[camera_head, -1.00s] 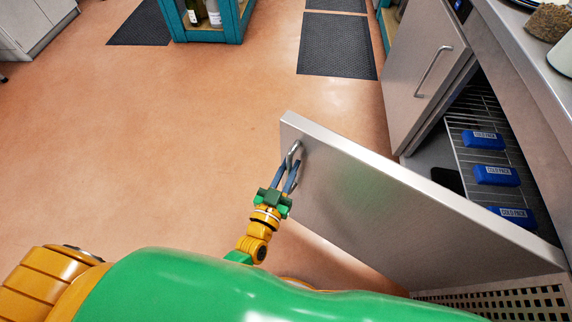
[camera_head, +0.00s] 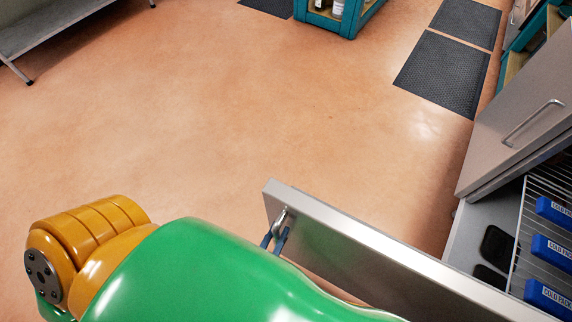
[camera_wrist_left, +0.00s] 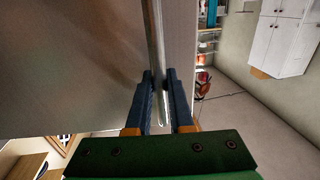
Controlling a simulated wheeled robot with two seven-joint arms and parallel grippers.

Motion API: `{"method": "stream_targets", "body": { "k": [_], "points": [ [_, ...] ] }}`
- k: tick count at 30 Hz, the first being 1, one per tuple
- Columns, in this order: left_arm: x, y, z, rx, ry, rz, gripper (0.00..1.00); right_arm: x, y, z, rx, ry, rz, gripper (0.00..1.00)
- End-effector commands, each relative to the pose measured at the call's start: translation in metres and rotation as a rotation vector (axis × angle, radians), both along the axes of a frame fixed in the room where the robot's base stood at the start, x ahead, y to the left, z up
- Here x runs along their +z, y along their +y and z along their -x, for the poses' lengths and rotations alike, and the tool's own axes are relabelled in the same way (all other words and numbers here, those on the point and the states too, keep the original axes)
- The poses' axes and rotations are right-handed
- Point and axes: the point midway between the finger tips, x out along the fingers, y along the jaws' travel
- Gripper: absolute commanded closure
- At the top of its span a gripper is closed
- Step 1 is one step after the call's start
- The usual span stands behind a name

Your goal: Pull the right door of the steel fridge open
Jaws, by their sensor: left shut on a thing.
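The right door (camera_head: 380,250) of the steel fridge stands swung out wide, its top edge running from lower right to the middle of the head view. In the left wrist view the blue fingers (camera_wrist_left: 160,85) close around the steel handle bar (camera_wrist_left: 153,40), with the door face (camera_wrist_left: 75,65) to the left. My right gripper is not in view.
The other fridge door (camera_head: 525,115) is closed. Blue cold packs (camera_head: 552,250) lie on a wire shelf inside. Dark floor mats (camera_head: 445,75), a teal shelf unit (camera_head: 340,18) and a steel table (camera_head: 50,25) stand farther off. The floor in the middle is clear.

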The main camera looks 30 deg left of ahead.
Motion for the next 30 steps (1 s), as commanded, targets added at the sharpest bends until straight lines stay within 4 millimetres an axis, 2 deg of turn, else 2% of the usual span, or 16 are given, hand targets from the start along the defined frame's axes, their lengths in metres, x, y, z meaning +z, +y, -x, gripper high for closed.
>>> {"method": "stream_targets", "body": {
  "k": [5, 15, 16, 18, 19, 27, 30],
  "points": [
    [0.001, 0.0, 0.007, -0.002, -0.003, 0.001, 1.0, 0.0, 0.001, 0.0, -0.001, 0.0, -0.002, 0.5],
    [0.0, 0.0, 0.008, -0.002, -0.002, 0.0, 1.0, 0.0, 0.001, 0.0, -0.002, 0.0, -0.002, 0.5],
    [0.0, 0.0, 0.008, -0.002, -0.002, 0.0, 0.72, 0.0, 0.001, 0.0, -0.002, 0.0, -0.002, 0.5],
    [0.0, 0.0, 0.008, -0.002, -0.002, 0.0, 0.53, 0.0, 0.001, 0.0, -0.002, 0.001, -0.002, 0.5],
    [0.0, 0.0, 0.008, -0.002, -0.002, 0.0, 0.5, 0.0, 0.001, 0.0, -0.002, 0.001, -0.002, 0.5],
    [-0.001, 0.0, 0.009, -0.002, 0.0, 0.0, 0.5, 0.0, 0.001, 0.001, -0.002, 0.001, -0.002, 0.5],
    [-0.003, -0.001, 0.022, -0.003, 0.004, -0.001, 0.5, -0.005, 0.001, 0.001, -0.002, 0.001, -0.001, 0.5]
  ]
}}
